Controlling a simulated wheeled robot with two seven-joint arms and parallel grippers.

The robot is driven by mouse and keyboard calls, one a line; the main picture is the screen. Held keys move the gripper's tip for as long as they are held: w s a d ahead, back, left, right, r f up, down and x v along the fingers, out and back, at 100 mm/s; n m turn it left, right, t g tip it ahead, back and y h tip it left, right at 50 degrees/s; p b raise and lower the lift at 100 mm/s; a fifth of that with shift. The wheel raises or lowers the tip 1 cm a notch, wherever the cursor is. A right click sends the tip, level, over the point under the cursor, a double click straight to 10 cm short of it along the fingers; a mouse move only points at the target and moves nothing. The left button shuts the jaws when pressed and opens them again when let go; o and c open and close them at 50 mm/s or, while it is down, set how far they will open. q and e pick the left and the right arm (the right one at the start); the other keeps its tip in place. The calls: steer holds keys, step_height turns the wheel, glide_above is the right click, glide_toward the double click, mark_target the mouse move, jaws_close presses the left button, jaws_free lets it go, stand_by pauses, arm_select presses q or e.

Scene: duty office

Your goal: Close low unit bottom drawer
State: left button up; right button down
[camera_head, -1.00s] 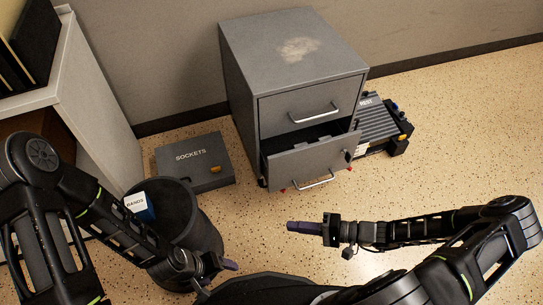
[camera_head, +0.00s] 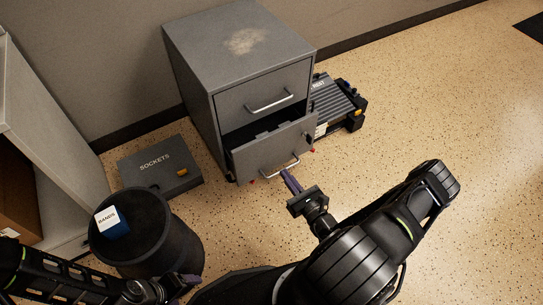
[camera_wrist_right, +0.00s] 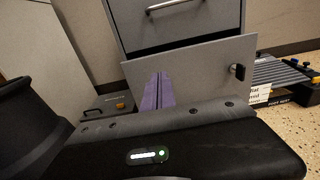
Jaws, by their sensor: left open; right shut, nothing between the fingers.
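The low unit (camera_head: 240,62) is a grey two-drawer metal cabinet against the wall. Its bottom drawer (camera_head: 262,149) is pulled out, with a gap showing its dark inside; the top drawer (camera_head: 275,90) looks shut. My right gripper (camera_head: 288,176) is shut and empty, with its purple fingertips close to the bottom drawer's handle (camera_head: 283,167). In the right wrist view the fingers (camera_wrist_right: 158,92) stand in front of the drawer front (camera_wrist_right: 205,68); I cannot tell whether they touch it. My left gripper (camera_head: 188,280) is at the lower left, away from the unit.
A grey SOCKETS case (camera_head: 158,167) lies on the floor left of the unit. A black bin (camera_head: 150,245) with a BANDS box (camera_head: 111,222) on top stands nearer. A ribbed grey device (camera_head: 336,101) lies right of the unit. The floor at right is clear.

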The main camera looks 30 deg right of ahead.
mark_target(261, 142)
steer(key=w+b, duration=0.4)
steer(key=w, duration=0.9)
steer(key=shift+w+d, duration=0.15)
steer(key=shift+w, duration=0.25)
steer(key=w, duration=0.9)
steer(key=shift+d+r, duration=0.2)
steer(key=shift+r, duration=0.05)
steer(key=shift+s, duration=0.1)
